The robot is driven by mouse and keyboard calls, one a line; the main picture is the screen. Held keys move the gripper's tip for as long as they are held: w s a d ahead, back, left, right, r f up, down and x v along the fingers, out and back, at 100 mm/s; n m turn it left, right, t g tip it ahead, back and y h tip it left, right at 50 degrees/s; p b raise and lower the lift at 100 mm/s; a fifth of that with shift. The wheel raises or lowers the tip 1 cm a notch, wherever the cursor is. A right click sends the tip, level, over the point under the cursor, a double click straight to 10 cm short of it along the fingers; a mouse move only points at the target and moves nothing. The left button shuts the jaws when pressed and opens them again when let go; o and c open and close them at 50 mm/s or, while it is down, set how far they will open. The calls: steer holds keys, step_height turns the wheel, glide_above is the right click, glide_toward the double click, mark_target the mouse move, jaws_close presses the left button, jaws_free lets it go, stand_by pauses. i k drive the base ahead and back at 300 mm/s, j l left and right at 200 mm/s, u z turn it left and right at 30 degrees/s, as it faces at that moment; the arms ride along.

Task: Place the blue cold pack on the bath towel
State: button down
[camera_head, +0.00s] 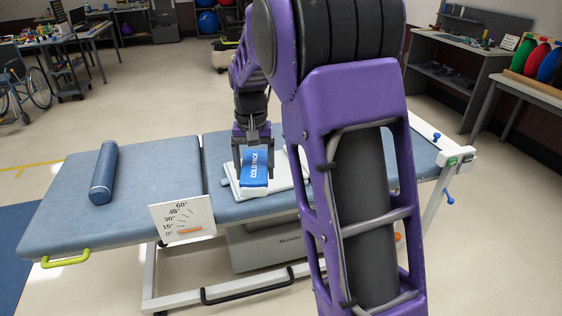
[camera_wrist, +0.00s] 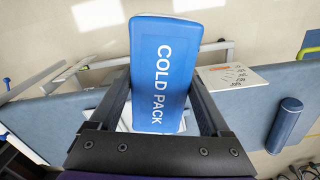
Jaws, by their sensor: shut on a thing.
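The blue cold pack (camera_head: 256,168), with white "COLD PACK" lettering and a pale edge, is between the fingers of my gripper (camera_head: 254,150). My gripper is shut on it. In the wrist view the cold pack (camera_wrist: 163,72) sits between both dark fingers of my gripper (camera_wrist: 160,95) and extends past their tips. The white folded bath towel (camera_head: 284,178) lies on the blue padded table, below and behind the pack in the head view. The pack and my gripper hide part of it. I cannot tell whether the pack touches the towel.
The padded table (camera_head: 150,200) holds a blue roll (camera_head: 104,172) at its left end. A white angle-scale board (camera_head: 183,219) stands at its front edge. The padding between roll and towel is mostly clear. My purple arm hides the table's right part.

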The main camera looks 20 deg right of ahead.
mark_target(277, 166)
steer(key=i+l, duration=0.45)
steer(key=l, duration=0.2)
steer(key=i+l+z, duration=0.1)
steer(key=i+l, duration=0.3)
steer(key=l, duration=0.2)
